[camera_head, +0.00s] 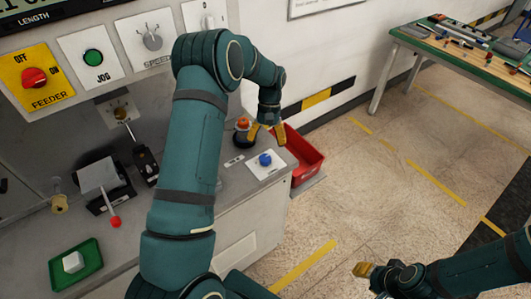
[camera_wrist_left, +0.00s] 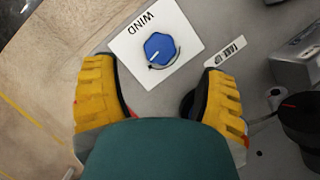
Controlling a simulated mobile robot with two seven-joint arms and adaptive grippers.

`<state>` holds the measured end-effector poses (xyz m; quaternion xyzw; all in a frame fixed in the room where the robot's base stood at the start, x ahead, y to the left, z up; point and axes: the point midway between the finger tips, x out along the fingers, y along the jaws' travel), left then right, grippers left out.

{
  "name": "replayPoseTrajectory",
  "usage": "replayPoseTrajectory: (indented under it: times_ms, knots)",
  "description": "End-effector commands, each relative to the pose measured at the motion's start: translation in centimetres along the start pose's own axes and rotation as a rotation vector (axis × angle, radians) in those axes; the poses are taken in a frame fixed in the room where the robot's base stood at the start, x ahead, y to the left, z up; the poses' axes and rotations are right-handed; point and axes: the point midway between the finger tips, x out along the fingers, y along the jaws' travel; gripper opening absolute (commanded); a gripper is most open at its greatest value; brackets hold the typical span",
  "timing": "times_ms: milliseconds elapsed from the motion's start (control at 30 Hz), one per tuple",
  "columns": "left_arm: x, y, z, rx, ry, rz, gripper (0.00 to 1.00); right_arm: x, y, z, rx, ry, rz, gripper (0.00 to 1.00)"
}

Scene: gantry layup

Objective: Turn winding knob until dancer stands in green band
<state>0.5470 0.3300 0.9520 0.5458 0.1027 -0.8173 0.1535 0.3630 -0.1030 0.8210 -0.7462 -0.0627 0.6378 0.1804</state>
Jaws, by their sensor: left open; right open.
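The winding knob (camera_head: 265,160) is blue with a white pointer line, on a white plate at the right end of the grey machine top. In the left wrist view the knob (camera_wrist_left: 158,49) sits on its plate marked WIND, ahead of and between the yellow fingertips. My left gripper (camera_head: 267,133) is open and empty, apart from the knob; its spread fingers also show in the left wrist view (camera_wrist_left: 160,78). My right gripper (camera_head: 366,270) is open and empty over the floor at lower right. I cannot make out the dancer or a green band; my left arm covers part of the machine.
A black round part with an orange top (camera_head: 243,124) stands close behind the left gripper. A red bin (camera_head: 304,160) is beside the machine's right end. A green tray (camera_head: 75,265) with a white block lies at lower left. A workbench (camera_head: 465,65) stands at upper right; the floor between is clear.

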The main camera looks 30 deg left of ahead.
Motion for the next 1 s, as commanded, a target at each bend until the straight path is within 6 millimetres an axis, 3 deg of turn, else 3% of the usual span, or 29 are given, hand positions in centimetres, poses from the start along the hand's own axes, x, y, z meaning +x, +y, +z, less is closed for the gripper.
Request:
replayPoseTrajectory:
  times_ms: [100,333,1000]
  knots:
    - [-2.3,0.0,-0.1,0.0,0.002,0.001,0.72,0.0,0.0,0.0,0.0,0.0,0.0,0.41]
    - [-4.8,0.0,0.0,0.001,-0.001,0.0,0.72,0.0,0.0,0.0,0.0,0.0,0.0,0.41]
    - [-5.2,0.0,0.0,0.001,-0.002,0.0,0.72,0.0,0.0,0.0,0.0,0.0,0.0,0.41]
